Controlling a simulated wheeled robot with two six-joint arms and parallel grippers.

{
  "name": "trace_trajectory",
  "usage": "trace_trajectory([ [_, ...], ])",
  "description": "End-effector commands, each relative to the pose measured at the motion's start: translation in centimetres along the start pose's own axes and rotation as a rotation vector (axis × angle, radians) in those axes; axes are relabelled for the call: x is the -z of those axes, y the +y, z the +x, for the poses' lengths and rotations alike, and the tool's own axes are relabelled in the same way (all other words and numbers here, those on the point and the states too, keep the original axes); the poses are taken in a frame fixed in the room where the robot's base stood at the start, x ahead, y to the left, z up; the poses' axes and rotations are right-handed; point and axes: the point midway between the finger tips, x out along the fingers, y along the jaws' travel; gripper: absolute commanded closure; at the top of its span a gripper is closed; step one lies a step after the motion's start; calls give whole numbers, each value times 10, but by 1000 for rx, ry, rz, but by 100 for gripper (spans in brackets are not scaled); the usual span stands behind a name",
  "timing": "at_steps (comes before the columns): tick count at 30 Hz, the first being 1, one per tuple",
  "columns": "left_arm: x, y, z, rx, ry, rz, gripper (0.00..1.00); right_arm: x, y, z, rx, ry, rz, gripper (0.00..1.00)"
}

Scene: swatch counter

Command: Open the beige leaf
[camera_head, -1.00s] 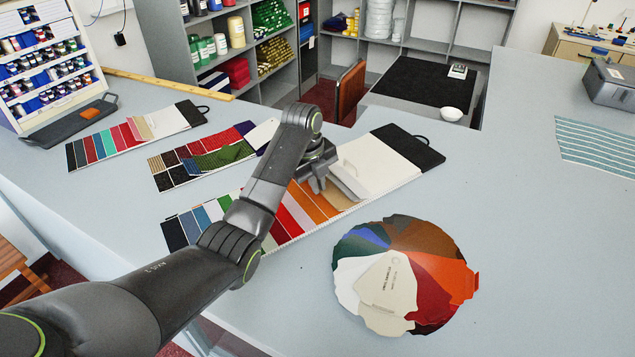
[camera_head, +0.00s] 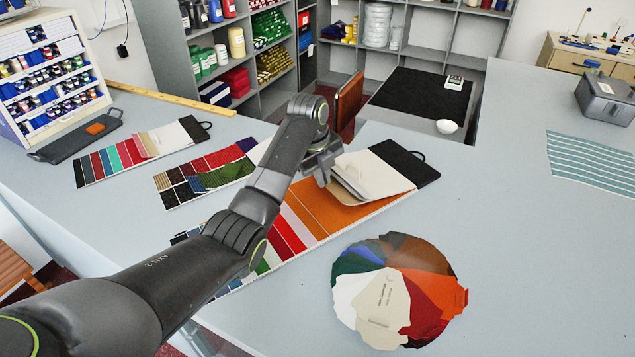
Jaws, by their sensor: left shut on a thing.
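The nearest swatch card (camera_head: 408,160) lies on the counter with a black handled end, a cream panel and several coloured strips. Its beige leaf (camera_head: 346,188) is partly lifted and stands tilted off the card, with more orange (camera_head: 335,212) bare below it. My left gripper (camera_head: 324,178) is at the left edge of the beige leaf and shut on it; the fingertips are partly hidden by the wrist. My arm covers part of the card's left strips. My right gripper is not in view.
A round fan of colour swatches (camera_head: 428,288) lies in front on the counter. Two other swatch cards lie at the left, one with a green patterned leaf (camera_head: 222,176). A white bowl (camera_head: 447,126) stands behind the nearest card.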

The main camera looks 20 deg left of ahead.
Motion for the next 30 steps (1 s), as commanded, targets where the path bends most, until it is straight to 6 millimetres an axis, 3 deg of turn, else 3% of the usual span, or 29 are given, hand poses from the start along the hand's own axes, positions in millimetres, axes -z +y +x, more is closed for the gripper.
trace_trajectory([
  [1, 1, -10, -17, 6, -1, 3, 100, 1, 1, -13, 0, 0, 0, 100],
  [3, 1, -19, -28, 6, -1, 3, 100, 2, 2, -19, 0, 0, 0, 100],
  [12, 1, -51, -59, 5, 0, 3, 100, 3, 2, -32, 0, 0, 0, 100],
  [20, 1, -66, -70, 4, 1, 3, 100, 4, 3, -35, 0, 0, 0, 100],
  [30, 1, -69, -72, 4, 2, 3, 100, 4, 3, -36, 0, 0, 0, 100],
])
